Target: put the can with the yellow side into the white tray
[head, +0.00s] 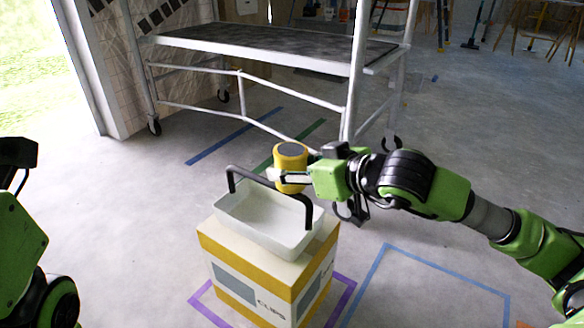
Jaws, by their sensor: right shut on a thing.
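The can with the yellow side (290,160) has a dark grey top and is held upright. My right gripper (284,176) is shut on it, coming from the right. The can appears above the far rim of the white tray (262,230), near its black handle.
The box (268,284) marked CLIPS stands on the grey floor inside purple tape. A wheeled scaffold (270,50) with a dark platform stands behind it. Blue tape (430,278) marks clear floor at the right. An open doorway is at the far left.

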